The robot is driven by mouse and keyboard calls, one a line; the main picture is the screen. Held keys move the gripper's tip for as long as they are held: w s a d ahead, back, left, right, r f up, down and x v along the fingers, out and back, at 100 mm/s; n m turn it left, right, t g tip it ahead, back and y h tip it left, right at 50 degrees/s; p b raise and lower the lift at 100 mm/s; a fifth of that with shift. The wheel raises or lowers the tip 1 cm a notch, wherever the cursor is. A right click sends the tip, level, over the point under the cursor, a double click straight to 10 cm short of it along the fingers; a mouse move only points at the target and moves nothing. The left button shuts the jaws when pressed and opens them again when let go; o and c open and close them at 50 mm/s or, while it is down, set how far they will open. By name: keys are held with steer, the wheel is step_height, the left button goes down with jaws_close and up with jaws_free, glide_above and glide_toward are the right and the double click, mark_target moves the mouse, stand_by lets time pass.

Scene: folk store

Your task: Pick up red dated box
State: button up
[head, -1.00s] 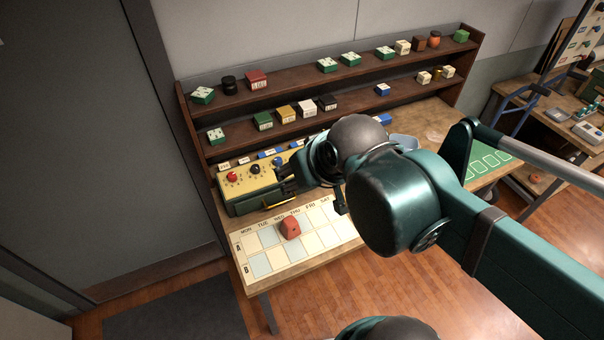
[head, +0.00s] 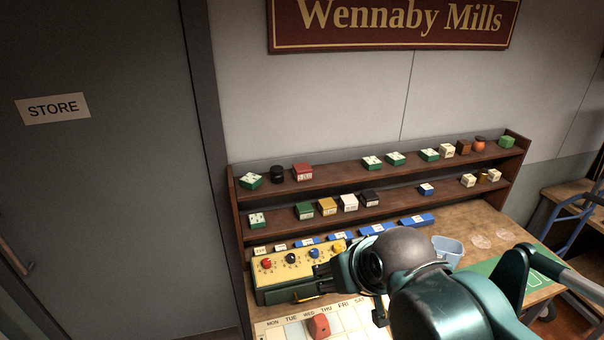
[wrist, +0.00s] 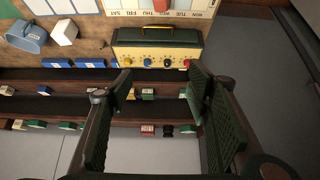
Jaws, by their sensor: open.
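The red box (head: 303,172) with a white label stands on the upper shelf, right of a dark round jar. It also shows in the wrist view (wrist: 147,130), upside down and low between my fingers, well beyond them. The label's date is too small to read. My gripper (head: 318,283) is at the right part of the yellow knob panel, below and in front of the shelves. In the wrist view my gripper (wrist: 162,95) is open with nothing between its fingers.
The dark jar (head: 277,174) and a green box (head: 250,181) stand left of the red box. The lower shelf (head: 280,226) holds several boxes. The knob panel (head: 293,262), a red block (head: 319,326) on the day chart and a blue bin (head: 447,250) are on the bench.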

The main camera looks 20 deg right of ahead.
steer(key=shift+o, duration=0.7)
steer(key=shift+r, duration=0.1)
steer(key=w+r+m+g, duration=0.2)
steer(key=w+r+m, duration=0.3)
steer(key=w+r, duration=0.45)
steer(key=m+g, duration=0.5)
steer(key=m, duration=0.7)
glide_toward(304, 167)
steer(key=shift+s+a+f, duration=0.1)
steer(key=shift+s+f, duration=0.15)
steer(key=shift+f, duration=0.35)
steer(key=shift+s+a+f, duration=0.1)
steer(key=shift+s+f, duration=0.1)
steer(key=shift+f, duration=0.45)
steer(key=shift+w+d+f+m, duration=0.15)
steer(key=shift+w+f+m, duration=0.2)
steer(key=shift+w, duration=0.35)
steer(key=shift+f, duration=0.1)
